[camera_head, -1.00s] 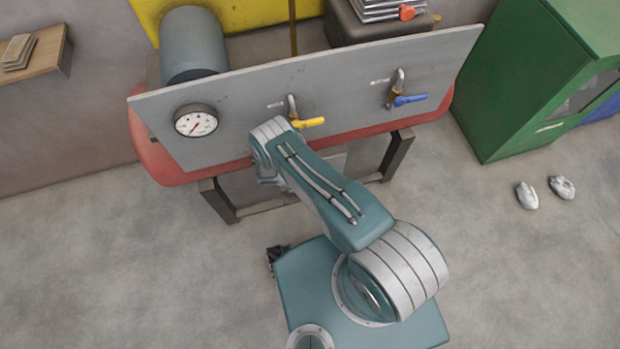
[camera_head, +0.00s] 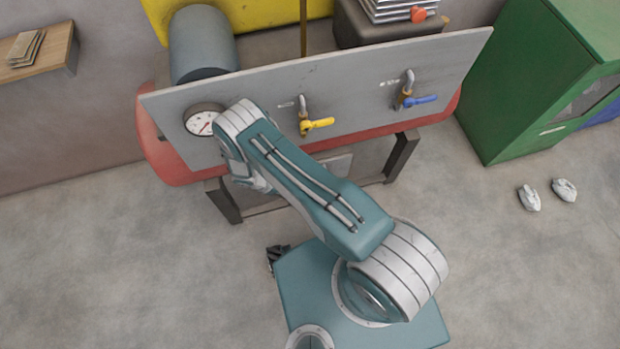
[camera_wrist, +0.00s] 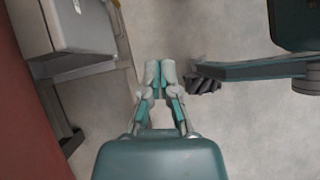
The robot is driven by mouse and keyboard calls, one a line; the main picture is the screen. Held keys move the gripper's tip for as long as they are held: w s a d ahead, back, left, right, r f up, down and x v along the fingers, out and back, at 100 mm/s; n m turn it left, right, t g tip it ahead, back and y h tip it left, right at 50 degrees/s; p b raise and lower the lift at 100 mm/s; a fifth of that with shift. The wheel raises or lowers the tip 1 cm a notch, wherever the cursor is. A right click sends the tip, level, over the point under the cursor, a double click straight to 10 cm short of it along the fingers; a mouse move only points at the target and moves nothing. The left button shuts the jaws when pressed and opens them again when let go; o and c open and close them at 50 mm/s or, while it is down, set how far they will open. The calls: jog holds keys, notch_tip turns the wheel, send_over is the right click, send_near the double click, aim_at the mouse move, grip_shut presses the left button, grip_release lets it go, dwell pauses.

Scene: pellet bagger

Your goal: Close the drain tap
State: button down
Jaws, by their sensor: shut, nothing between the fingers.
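Two taps are mounted on the upright grey panel (camera_head: 350,73) in the head view. One has a yellow lever (camera_head: 318,124) and the other a blue lever (camera_head: 420,100); both levers point to the right. The small labels beside them are too small to read, so I cannot tell which is the drain tap. My gripper (camera_wrist: 160,75) shows in the wrist view, shut and empty, above the floor. In the head view my gripper is hidden under my arm, left of the yellow lever. No tap shows in the wrist view.
A round gauge (camera_head: 203,120) on the panel is partly covered by my arm. A green cabinet (camera_head: 535,80) stands at the right. A pair of pale gloves or shoes (camera_head: 530,198) lies on the floor.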

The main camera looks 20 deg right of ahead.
jog(key=s+a+f+m+y, duration=0.2)
jog(key=s+a+m+y, duration=0.1)
jog(key=a+m+y, duration=0.35)
jog(key=w+d+r+m+t+h, duration=0.1)
jog(key=d+r+m+t+h, duration=0.2)
jog(key=d+m, duration=0.25)
jog(key=w+d+r+m+t+h, duration=0.2)
jog(key=d+m+t, duration=0.1)
jog(key=d+m, duration=0.3)
jog(key=w+d+f, duration=0.3)
jog(key=d+f, duration=0.5)
jog(key=d, duration=0.1)
jog(key=shift+d+n, duration=0.15)
jog(key=shift+n, duration=0.15)
